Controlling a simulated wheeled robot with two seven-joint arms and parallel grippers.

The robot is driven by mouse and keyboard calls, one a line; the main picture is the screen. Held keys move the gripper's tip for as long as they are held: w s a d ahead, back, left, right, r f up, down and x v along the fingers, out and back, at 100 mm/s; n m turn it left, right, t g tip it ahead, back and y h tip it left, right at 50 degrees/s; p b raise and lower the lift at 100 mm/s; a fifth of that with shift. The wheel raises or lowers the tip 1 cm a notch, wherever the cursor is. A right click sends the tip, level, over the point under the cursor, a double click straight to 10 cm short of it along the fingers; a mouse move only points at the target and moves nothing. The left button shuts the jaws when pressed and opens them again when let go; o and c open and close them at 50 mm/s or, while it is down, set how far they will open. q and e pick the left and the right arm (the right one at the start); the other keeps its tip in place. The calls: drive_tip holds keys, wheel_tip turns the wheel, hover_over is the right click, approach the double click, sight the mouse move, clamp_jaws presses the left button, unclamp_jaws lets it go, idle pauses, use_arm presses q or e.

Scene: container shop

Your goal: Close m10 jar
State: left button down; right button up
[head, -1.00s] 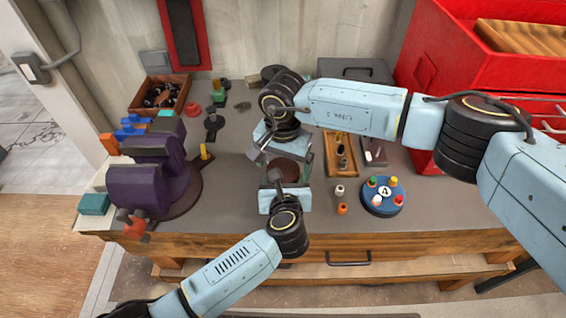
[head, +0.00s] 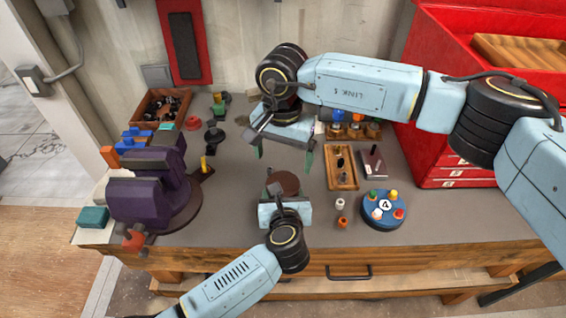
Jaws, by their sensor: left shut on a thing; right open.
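A round jar with a dark brown top (head: 283,182) stands on the bench in the middle of the head view. I cannot tell whether the brown disc is a seated lid. My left gripper (head: 279,188) comes from the front and is shut on the jar, its fingers at the jar's sides. My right gripper (head: 284,158) is above and behind the jar, open. Its green-tipped fingers are spread wide, with nothing seen between them and apart from the jar. The jar's lower body is mostly hidden by my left gripper.
A purple vise (head: 150,185) stands at the left. A wooden tray (head: 341,167) and a blue round holder (head: 384,210) with coloured pegs lie to the right. A white and an orange small piece (head: 342,222) stand near the jar. A red tool chest (head: 430,150) bounds the right.

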sight(283, 184)
idle(0.3)
drive_tip(key=shift+f, duration=3.9)
drive_tip(key=shift+c, duration=0.4)
drive_tip(key=c, duration=0.9)
drive_tip(key=o, duration=1)
drive_tip(key=shift+r, duration=0.15)
wheel_tip(283, 184, up, 4)
drive_tip(key=shift+r, duration=0.15)
drive_tip(key=shift+o, duration=0.8)
